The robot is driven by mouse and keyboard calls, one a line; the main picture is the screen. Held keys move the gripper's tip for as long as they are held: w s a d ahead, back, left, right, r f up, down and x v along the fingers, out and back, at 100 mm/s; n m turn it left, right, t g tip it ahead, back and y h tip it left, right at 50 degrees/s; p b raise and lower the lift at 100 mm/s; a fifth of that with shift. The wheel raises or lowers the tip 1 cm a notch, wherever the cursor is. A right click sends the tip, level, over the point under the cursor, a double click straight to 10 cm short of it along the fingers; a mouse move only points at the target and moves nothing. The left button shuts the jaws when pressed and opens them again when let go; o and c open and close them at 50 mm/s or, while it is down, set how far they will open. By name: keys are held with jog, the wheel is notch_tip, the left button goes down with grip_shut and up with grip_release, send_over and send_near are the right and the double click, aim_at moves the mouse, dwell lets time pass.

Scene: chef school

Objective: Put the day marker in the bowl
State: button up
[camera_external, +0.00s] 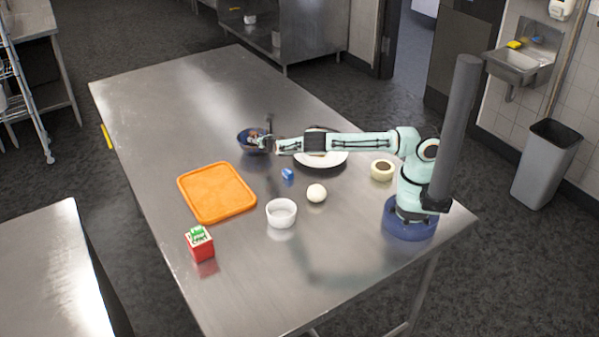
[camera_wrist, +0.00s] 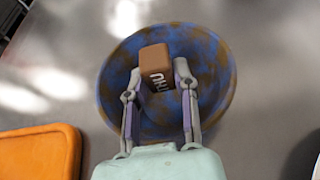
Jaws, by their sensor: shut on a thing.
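My gripper (camera_wrist: 158,72) is shut on the day marker (camera_wrist: 154,62), a small brown block with white letters that look like "THU". In the wrist view, the marker is over the blue and brown mottled bowl (camera_wrist: 215,75), inside its outline. In the external view, my gripper (camera_external: 258,141) is at the bowl (camera_external: 243,143), on the far side of the orange tray. The marker is too small there to tell its height, and I cannot tell whether it touches the bowl.
An orange tray (camera_external: 216,192) lies left of the bowl, and a white plate (camera_external: 335,158) lies under my arm. A small blue item (camera_external: 288,174), a white ball (camera_external: 316,193), a white bowl (camera_external: 281,213), a cream round container (camera_external: 382,170) and a red box (camera_external: 201,244) stand nearer. The table's far end is clear.

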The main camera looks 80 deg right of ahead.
aim_at(255, 135)
jog(key=shift+f, duration=0.1)
jog(key=o, duration=1)
notch_tip(255, 135, up, 6)
jog(key=shift+r, duration=0.55)
